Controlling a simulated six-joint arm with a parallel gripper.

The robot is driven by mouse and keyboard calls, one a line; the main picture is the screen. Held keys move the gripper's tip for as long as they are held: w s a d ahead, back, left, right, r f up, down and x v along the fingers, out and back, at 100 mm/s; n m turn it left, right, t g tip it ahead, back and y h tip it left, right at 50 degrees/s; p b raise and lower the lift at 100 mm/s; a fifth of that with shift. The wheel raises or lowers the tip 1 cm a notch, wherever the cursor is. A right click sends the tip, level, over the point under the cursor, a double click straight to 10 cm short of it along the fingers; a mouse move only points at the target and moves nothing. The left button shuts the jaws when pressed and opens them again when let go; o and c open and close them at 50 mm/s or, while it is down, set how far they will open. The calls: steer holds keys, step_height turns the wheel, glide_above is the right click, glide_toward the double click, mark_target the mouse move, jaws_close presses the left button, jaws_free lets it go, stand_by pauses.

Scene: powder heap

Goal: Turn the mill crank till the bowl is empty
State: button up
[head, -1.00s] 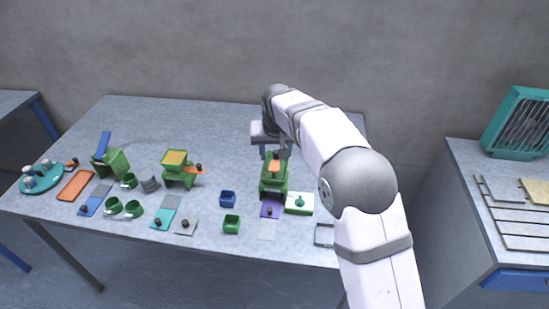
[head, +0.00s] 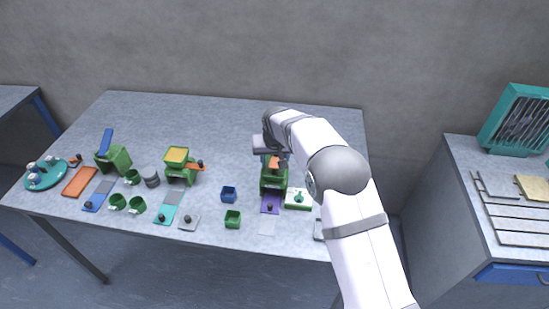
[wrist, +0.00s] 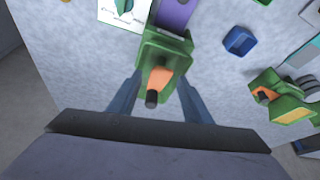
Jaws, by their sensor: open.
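A green mill (head: 272,181) with an orange crank stands right of the table's middle. In the wrist view the orange crank (wrist: 161,77) ends in a dark knob (wrist: 151,98). My gripper (wrist: 157,97) is open and empty, its fingers on either side of the crank and knob; I cannot tell whether they touch. The inside of this mill's bowl is hidden. A second green mill (head: 179,174), with yellow powder (head: 177,155) in its top and its own orange crank (head: 196,165), stands to the left. It also shows at the right of the wrist view (wrist: 285,96).
A purple slab (head: 270,203) lies in front of the near mill, with a white-green box (head: 298,199) beside it. Blue (head: 229,194) and green (head: 233,219) cups stand left of it. More cups and slabs fill the left front; the back left table is clear.

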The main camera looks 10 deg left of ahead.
steer(key=shift+c, duration=0.3)
steer(key=c, duration=1)
steer(key=shift+m+b, duration=0.3)
steer(key=shift+a+f+m+h+b, duration=0.15)
steer(key=shift+m+h+b, duration=0.4)
steer(key=shift+m, duration=0.35)
steer(key=shift+m+h+b, duration=0.3)
steer(key=shift+m+h, duration=0.15)
steer(key=shift+m, duration=0.75)
steer(key=shift+a+r+m+h+p, duration=0.15)
steer(key=shift+m+h+p, duration=0.1)
steer(key=shift+m, duration=0.35)
steer(key=shift+d+r+m+h+p, duration=0.15)
steer(key=shift+m+p, duration=0.1)
steer(key=shift+m, duration=0.35)
steer(key=shift+a+m+g+h+p, duration=0.15)
steer(key=shift+m+g+h+p, duration=0.2)
steer(key=shift+m+p, duration=0.5)
steer(key=shift+f+m, duration=0.1)
steer(key=shift+m, duration=0.25)
